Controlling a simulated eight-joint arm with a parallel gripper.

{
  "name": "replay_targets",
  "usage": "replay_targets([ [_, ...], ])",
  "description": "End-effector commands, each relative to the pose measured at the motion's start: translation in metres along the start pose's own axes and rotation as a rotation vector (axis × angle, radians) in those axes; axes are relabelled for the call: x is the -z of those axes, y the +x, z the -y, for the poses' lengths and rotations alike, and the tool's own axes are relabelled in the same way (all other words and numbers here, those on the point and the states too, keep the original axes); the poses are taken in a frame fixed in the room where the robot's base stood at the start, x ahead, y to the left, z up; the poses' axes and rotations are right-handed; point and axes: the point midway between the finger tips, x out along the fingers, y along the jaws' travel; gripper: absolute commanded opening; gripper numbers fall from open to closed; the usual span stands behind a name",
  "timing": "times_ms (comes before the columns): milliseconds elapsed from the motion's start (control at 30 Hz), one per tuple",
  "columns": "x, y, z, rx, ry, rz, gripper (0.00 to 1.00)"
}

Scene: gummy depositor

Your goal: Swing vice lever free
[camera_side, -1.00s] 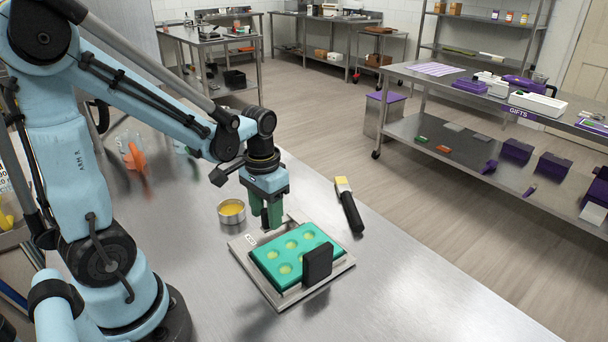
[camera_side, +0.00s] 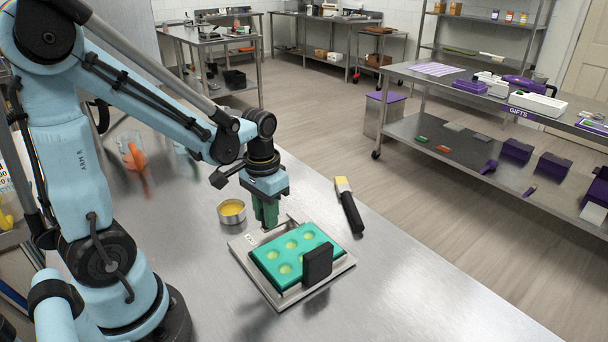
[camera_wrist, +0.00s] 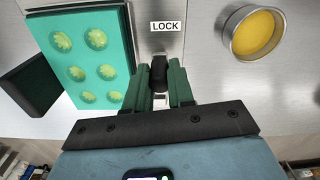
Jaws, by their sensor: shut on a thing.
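My gripper (camera_side: 267,213) points down at the far left corner of the metal vice plate (camera_side: 283,300). In the wrist view its green fingers (camera_wrist: 161,85) are shut on the dark rounded handle of the vice lever (camera_wrist: 159,68), just below a white LOCK label (camera_wrist: 166,26). The fingers hide the lever in the side view. A teal mould (camera_side: 277,253) with several round yellow-green cavities lies on the plate. A black block (camera_side: 317,264) stands against its near right side; it also shows in the wrist view (camera_wrist: 32,85).
A round tin of yellow contents (camera_side: 231,212) stands close to the left of my gripper. A brush with a black handle (camera_side: 351,212) lies to the right of the plate. Clear containers (camera_side: 130,150) stand at the back left. The steel table is bare at front right.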

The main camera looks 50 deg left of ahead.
Motion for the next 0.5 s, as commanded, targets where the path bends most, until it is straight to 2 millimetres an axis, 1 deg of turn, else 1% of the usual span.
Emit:
replay_targets([
  [267, 0.001, 0.000, 0.003, 0.000, 0.049, 0.000, 0.00],
  [500, 0.003, 0.000, 0.013, 0.000, 0.199, 0.001, 0.00],
])
